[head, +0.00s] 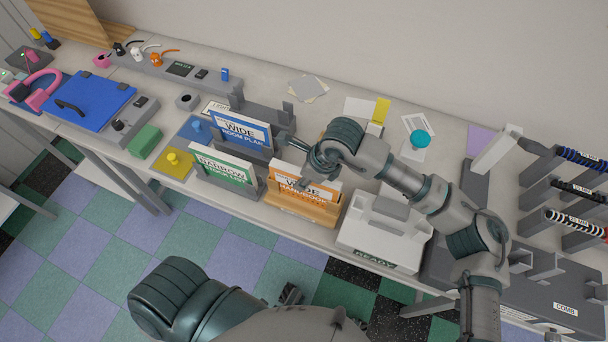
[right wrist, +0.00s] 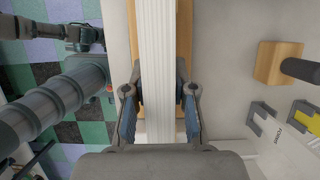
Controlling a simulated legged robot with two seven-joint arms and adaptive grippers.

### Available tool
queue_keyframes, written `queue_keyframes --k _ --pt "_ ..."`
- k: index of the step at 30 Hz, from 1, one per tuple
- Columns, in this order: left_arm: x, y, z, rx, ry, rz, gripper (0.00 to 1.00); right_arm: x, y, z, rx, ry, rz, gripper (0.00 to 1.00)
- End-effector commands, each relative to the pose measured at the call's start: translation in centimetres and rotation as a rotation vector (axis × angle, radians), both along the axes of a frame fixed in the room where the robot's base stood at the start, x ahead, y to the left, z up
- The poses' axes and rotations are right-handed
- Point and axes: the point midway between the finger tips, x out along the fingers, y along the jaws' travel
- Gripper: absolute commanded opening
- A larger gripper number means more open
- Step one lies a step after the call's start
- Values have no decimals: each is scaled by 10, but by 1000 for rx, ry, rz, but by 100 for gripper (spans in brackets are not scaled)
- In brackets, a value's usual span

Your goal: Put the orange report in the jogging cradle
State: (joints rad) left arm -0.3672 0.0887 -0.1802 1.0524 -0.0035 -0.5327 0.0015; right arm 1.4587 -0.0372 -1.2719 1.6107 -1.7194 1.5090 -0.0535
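The orange report (head: 302,207), with a white label reading WIDE, stands upright at the front of the bench. In the right wrist view its white page block (right wrist: 157,60) runs between two orange-brown strips. My right gripper (head: 302,150) is over its top; its blue-padded fingers (right wrist: 159,112) straddle the page block with small gaps at both sides. A pale unit marked READY (head: 365,240), which may be the jogging cradle, stands just right of the report, partly behind my right arm. My left gripper (head: 290,295) is low, off the bench front; its fingers are too small to read.
A blue WIDE report (head: 240,130) and a green NARROW report (head: 222,167) stand to the left. Grey racks with combs (head: 575,190) and a grey COMB machine (head: 535,295) fill the right. Loose papers and a teal round object (head: 420,138) lie behind my right arm.

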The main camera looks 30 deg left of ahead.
Motion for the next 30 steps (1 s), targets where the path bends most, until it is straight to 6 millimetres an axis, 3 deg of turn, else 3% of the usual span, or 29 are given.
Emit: queue_keyframes --k 1,3,4,14,30 --pt "-1 0 0 1 3 0 55 0 0 0 1 -1 0 35" --pt "-1 0 0 1 3 0 55 0 0 1 1 -1 0 53" --pt "-1 0 0 1 3 0 55 0 0 1 1 -1 0 55" --pt "-1 0 0 0 2 0 55 1 -1 3 -1 0 0 55" --pt "-1 0 0 -1 2 0 55 4 -26 69 -1 -1 0 55"
